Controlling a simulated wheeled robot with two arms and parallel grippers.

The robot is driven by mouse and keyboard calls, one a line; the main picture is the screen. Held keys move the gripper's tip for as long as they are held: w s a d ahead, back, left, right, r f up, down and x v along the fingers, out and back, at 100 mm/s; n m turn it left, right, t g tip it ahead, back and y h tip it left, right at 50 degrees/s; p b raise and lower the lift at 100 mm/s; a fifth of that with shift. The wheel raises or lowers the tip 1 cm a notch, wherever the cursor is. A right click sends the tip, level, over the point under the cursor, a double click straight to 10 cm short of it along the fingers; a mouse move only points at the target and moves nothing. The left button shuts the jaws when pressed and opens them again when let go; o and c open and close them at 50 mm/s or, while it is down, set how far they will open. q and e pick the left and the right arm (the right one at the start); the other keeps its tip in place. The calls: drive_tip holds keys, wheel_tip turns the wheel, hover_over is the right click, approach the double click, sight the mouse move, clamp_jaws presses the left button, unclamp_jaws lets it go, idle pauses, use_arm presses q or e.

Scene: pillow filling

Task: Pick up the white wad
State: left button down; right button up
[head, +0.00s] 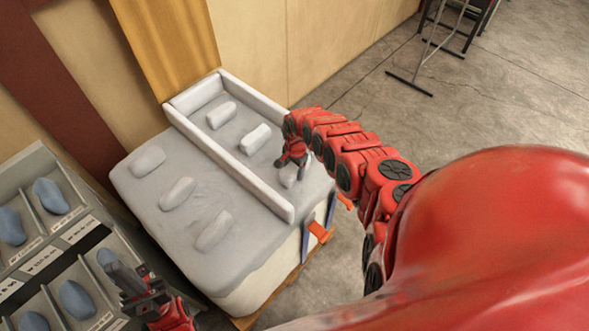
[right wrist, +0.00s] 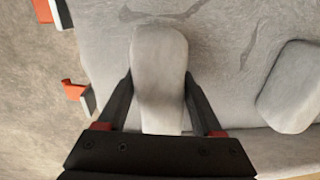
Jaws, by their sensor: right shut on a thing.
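My right gripper (head: 293,162) is over the near right end of the railed strip on a padded grey block. It is shut on a pale white-grey wad (right wrist: 160,70), whose lower part sits between the two fingers in the right wrist view; the wad partly shows under the gripper in the head view (head: 289,177). I cannot tell whether it is lifted off the surface. Another wad (head: 256,138) lies beside it in the strip, with one more (head: 222,115) further back. My left gripper (head: 140,285) is at lower left by the bins; its jaw gap is unclear.
The grey block (head: 245,255) bears several more wads outside the strip, such as one at its left (head: 147,160). A raised pale rail (head: 235,168) borders the strip. Bins with blue pads (head: 48,195) stand at left. Orange clips (head: 318,232) stick out at the block's right side.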

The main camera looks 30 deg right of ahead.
drive_tip(key=shift+r, duration=0.1)
drive_tip(key=shift+w+r, duration=0.1)
drive_tip(key=shift+r, duration=0.7)
wheel_tip(320, 180, up, 18)
drive_tip(key=p, duration=0.5)
drive_tip(key=shift+p, duration=0.4)
